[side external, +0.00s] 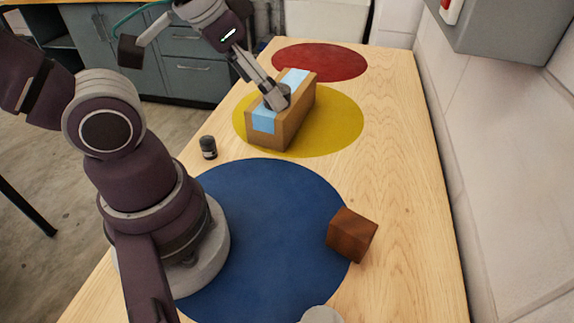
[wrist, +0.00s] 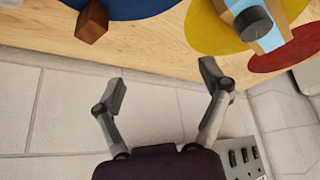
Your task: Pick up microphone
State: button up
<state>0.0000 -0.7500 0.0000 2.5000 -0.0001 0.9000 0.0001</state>
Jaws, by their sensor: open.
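I cannot make out a clear microphone. A dark, ridged round piece (wrist: 254,22) sits on the pale blue top of a wooden box in the wrist view. In the side view a dark piece (side external: 284,90) shows at the same place, close to my fingers. A small black cylinder (side external: 208,147) with a pale mark stands upright on the table, left of the box. My gripper (side external: 272,97) appears over the box in the side view. In the wrist view its two fingers (wrist: 163,76) are spread, with nothing between them.
The wooden box (side external: 291,130) stands on a yellow disc (side external: 345,125). A red disc (side external: 340,62) lies behind it and a large blue disc (side external: 260,225) in front. A brown block (side external: 352,235) sits at the blue disc's right edge. A white wall (wrist: 60,110) borders the table.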

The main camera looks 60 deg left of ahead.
jog(key=shift+c, duration=0.3)
jog(key=n+g, duration=0.5)
jog(key=n, duration=1.6)
send_over(206, 138)
notch_tip(206, 138, down, 8)
jog(key=shift+g, duration=0.3)
notch_tip(206, 138, down, 11)
jog(key=shift+d+f, duration=0.1)
grip_shut()
